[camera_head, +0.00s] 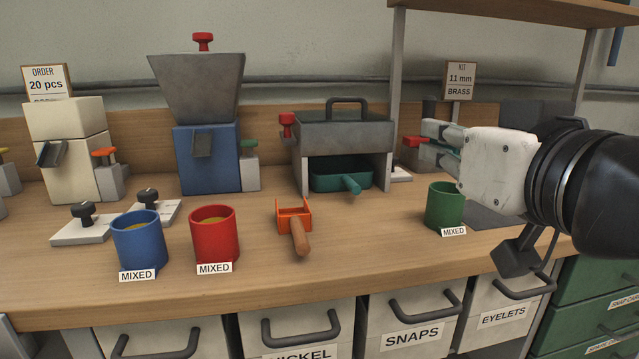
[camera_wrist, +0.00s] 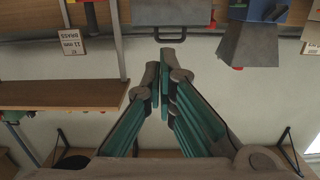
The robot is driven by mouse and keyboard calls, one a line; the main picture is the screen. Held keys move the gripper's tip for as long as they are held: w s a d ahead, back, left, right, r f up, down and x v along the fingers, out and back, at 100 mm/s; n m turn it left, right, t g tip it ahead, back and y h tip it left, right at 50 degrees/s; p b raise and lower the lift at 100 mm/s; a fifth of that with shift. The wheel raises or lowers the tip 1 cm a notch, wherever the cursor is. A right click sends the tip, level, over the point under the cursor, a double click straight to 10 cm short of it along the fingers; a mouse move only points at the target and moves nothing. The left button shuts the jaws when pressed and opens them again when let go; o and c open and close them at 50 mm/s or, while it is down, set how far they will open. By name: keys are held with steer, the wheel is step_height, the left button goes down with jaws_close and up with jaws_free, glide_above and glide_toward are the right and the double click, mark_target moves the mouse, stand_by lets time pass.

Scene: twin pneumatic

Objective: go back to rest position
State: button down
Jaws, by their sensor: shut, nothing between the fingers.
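My gripper (camera_head: 428,142) is at the right in the head view, reaching in from the right edge and pointing left. The wrist view is upside down and shows the wall, the shelf and the machines.
Blue (camera_head: 140,240) and red (camera_head: 214,235) cups labelled MIXED stand at the front left. An orange scoop (camera_head: 296,222) lies mid-table. A grey press (camera_head: 345,135) with a green tray (camera_head: 340,174) stands behind. A blue hopper machine (camera_head: 207,160) is left of it. A shelf post (camera_head: 395,80) rises near my gripper.

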steer(key=s+d+f+g+h, duration=0.1)
steer(key=s+f+g, duration=0.1)
steer(key=f, duration=0.3)
steer(key=s+d+f+m+g, duration=0.1)
steer(key=s+f+g, duration=0.15)
steer(key=f, duration=0.25)
steer(key=s+d+f+g+h, duration=0.1)
steer(key=f+g, duration=0.2)
steer(key=f, duration=0.2)
steer(key=s+d+f+m+g, duration=0.1)
steer(key=s+f+g, duration=0.2)
steer(key=s, duration=0.3)
steer(key=s+d+f+g+h, duration=0.1)
steer(key=s+f+g, duration=0.15)
steer(key=s, duration=0.25)
steer(key=s+d+f+m+g, duration=0.1)
steer(key=s+f+g, duration=0.1)
steer(key=s+g, duration=0.3)
step_height(320, 180, up, 35)
steer(key=n+t+p, duration=0.1)
steer(key=t+p, duration=0.4)
steer(key=p, duration=2.8)
steer(key=shift+s+d+p, duration=0.15)
steer(key=shift+d+p, duration=0.15)
steer(key=shift+p, duration=0.05)
